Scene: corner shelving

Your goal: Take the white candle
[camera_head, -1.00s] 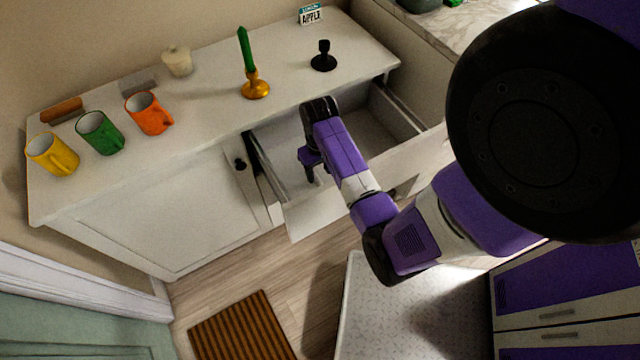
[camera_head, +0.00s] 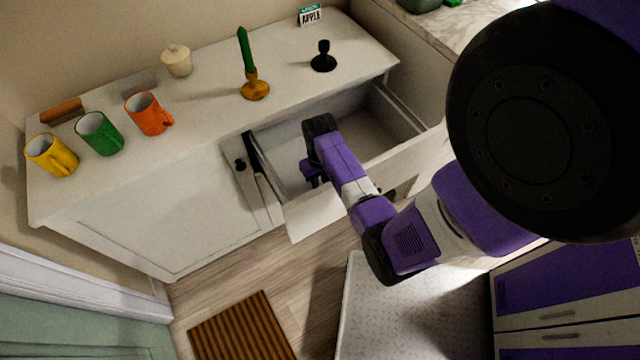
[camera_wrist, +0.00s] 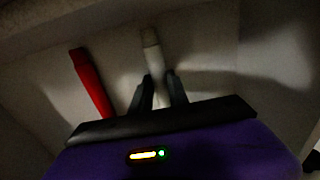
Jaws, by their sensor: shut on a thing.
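The white candle (camera_wrist: 151,50) shows in the wrist view, lying in the open drawer (camera_head: 365,120). My gripper (camera_wrist: 160,82) is shut on its near part, with a dark finger on each side. The candle's far end sticks out beyond the fingertips. A red candle (camera_wrist: 90,80) lies to its left, apart from the fingers. In the head view my gripper (camera_head: 312,180) reaches down into the drawer, and my arm hides the candle there.
On the cabinet top stand a green candle in a gold holder (camera_head: 255,88), an empty-looking black holder (camera_head: 323,60), a cream jar (camera_head: 177,62), and orange (camera_head: 148,114), green (camera_head: 99,134) and yellow (camera_head: 52,156) mugs. The drawer walls surround my gripper.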

